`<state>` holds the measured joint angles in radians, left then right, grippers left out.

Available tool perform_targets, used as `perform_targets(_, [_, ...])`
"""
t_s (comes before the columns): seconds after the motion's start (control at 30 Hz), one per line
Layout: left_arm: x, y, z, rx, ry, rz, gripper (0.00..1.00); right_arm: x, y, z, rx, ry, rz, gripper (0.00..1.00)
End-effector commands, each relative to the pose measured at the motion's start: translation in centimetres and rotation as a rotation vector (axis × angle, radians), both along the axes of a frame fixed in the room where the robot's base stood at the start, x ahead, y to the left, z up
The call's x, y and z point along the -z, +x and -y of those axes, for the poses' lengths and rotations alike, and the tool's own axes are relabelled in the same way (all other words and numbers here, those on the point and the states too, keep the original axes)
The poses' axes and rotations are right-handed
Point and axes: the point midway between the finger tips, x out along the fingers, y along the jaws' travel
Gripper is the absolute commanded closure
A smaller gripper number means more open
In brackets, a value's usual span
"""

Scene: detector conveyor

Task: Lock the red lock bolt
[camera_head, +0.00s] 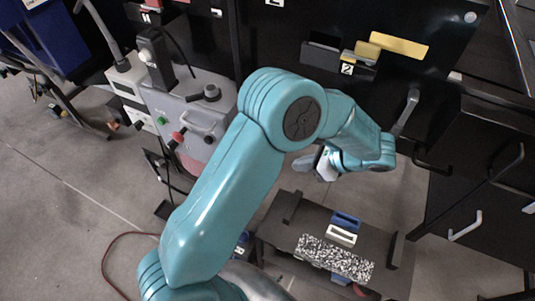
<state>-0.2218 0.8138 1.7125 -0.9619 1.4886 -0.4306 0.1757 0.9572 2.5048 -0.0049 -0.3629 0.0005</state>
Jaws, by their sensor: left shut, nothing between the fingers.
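A small red handle (178,137), which looks like the red lock bolt, sits on the front of a grey machine box at left. Whether it is locked or unlocked cannot be told at this size. My left arm crosses the middle of the view and bends over to the right. My left gripper (325,169) is shut and empty, above the floor between the machine and the black cabinet, well to the right of the red handle and apart from it. My right gripper is not in view.
The grey machine box (215,92) has a green button (161,120) and a black knob. A dark low table (282,236) with a speckled block (333,258) stands below my gripper. Black drawers (480,165) with handles stand at right. The grey floor at left is mostly clear.

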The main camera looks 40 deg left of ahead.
Motion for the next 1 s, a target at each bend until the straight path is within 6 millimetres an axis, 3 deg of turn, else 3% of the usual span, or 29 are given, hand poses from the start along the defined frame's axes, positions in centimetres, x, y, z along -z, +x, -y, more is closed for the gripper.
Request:
perform_targets(0.53, [0.1,-0.6,-0.6,0.003,0.013,-0.003,1.00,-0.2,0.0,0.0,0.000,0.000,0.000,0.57])
perform_targets(1.0, [6.3,-2.5,-7.3,0.001,0.011,-0.005,1.00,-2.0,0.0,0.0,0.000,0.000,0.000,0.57])
